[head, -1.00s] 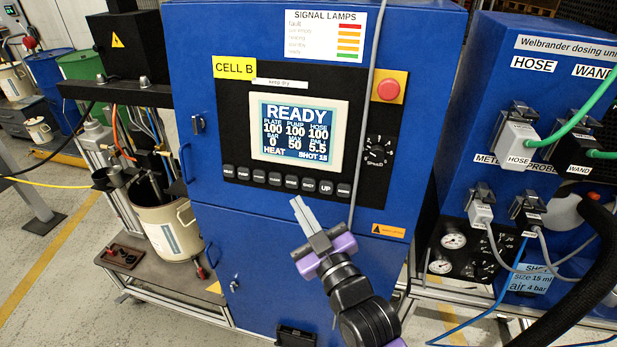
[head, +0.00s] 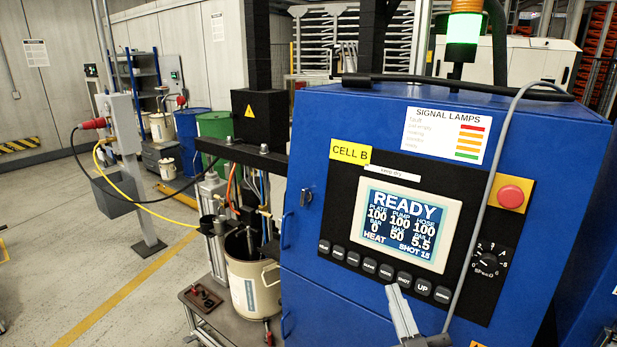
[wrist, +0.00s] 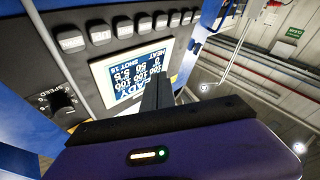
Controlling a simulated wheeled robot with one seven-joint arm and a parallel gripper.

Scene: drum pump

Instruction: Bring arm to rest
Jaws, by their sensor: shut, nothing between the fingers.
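My gripper (head: 403,313) shows at the bottom of the head view, in front of the blue control cabinet (head: 330,240), below its row of buttons. Its grey fingers are shut together with nothing between them. In the wrist view the shut dark fingers (wrist: 156,92) point toward the cabinet's display (wrist: 125,75). The display (head: 405,226) reads READY in the head view. From these views I cannot tell the exact gap between fingertips and panel. The rest of my arm is mostly out of frame.
A red button (head: 510,195) and a speed knob (head: 489,258) are on the panel's right, with a grey cable (head: 487,190) hanging across it. A cream pail (head: 252,285) stands under the pump at left. Open floor (head: 60,230) lies further left.

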